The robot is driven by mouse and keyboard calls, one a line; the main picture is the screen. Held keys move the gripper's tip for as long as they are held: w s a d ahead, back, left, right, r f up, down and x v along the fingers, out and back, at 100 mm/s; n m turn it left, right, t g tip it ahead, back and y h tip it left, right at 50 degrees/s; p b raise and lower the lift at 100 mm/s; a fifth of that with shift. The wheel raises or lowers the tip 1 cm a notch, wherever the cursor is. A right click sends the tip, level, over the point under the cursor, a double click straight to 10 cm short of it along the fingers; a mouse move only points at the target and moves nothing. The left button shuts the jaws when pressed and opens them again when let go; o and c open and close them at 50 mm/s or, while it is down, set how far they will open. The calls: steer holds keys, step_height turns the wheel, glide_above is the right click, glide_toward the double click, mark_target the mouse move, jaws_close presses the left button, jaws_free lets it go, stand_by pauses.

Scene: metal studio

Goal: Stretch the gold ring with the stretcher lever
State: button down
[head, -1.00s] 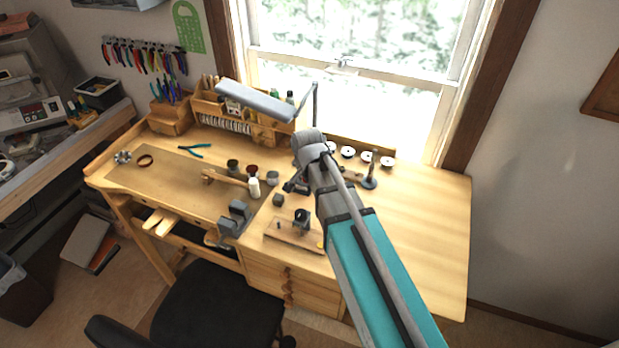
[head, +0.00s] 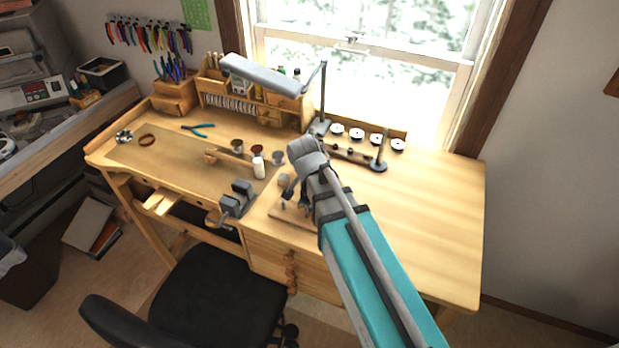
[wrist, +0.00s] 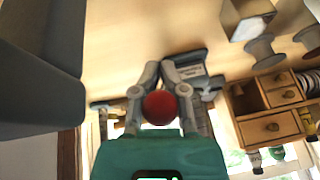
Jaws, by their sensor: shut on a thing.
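A red round knob (wrist: 160,107) shows in the wrist view between the two grey fingers of my gripper (wrist: 160,76), which is shut on it. In the head view my gripper (head: 290,194) is low over the front middle of the bench, largely hidden by my arm. A wooden board (head: 284,217) shows beside my arm, with the stretcher above it mostly covered. I cannot make out the gold ring in either view.
The bench (head: 436,220) is clear at the right. A black chair (head: 212,290) stands in front.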

steer(key=shift+s+d, duration=0.15)
stand_by(0.8)
steer(key=c, duration=0.7)
jaws_free()
steer(key=shift+d, duration=0.1)
steer(key=shift+c, duration=0.2)
steer(key=shift+r, duration=0.1)
steer(key=shift+r, duration=0.1)
